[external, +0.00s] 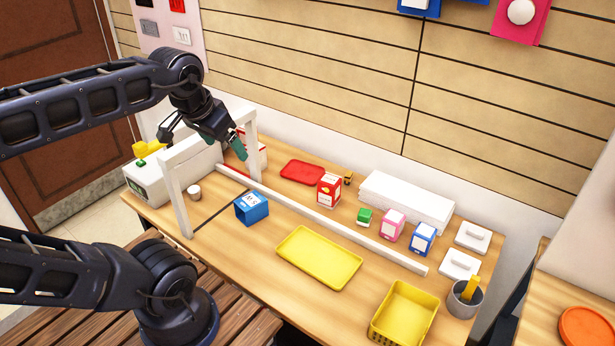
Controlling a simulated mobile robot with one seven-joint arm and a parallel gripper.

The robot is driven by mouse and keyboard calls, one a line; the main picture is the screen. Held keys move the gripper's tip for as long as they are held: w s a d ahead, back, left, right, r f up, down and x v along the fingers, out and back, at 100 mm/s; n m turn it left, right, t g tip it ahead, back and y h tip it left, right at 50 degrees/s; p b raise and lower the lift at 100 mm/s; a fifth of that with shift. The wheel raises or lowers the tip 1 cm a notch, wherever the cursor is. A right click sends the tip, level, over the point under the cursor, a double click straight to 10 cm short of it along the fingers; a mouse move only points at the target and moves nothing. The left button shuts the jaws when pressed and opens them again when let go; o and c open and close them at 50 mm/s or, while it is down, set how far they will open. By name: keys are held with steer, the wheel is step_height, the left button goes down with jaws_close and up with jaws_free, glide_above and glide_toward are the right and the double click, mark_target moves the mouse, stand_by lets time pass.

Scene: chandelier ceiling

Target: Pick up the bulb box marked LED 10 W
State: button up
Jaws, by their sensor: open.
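Several small boxes stand on the wooden table; their print is too small to read, so I cannot tell which is marked LED 10 W. A blue box with a white label (252,208) is in front of the long white bar. A red and white box (262,157) is partly hidden behind the frame. My gripper (236,147) is open by the white frame, above the table's back left, apart from these front boxes.
A white frame (168,195) and a low white bar (330,225) cross the table. The front left tabletop is mostly clear.

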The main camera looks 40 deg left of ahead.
steer(key=w+a+r+m+g+y, duration=0.2)
steer(key=w+a+m+g+y, duration=0.55)
steer(key=w+a, duration=2.55)
steer(key=w+a+f+m+t+y, duration=0.1)
steer(key=w+a+m+y, duration=0.3)
steer(key=w, duration=0.6)
steer(key=w+a+m+t+y, duration=0.1)
steer(key=w+a+m+y, duration=0.2)
steer(key=w+m+y, duration=0.6)
steer(key=f+n, duration=0.1)
steer(key=f, duration=1.3)
steer(key=w+f+n+h, duration=0.1)
steer(key=f, duration=1.3)
steer(key=f+n+h, duration=0.1)
steer(key=f, duration=1.4)
steer(key=shift+w+f+h, duration=0.1)
steer(key=shift+w+h, duration=0.1)
steer(key=shift+h, duration=0.05)
steer(key=shift+a+f, duration=0.15)
steer(key=shift+a, duration=0.15)
steer(key=a, duration=0.4)
steer(key=shift+s+a, duration=0.15)
steer(key=shift+a+r, duration=0.2)
steer(key=shift+a, duration=2.7)
steer(key=c, duration=1.1)
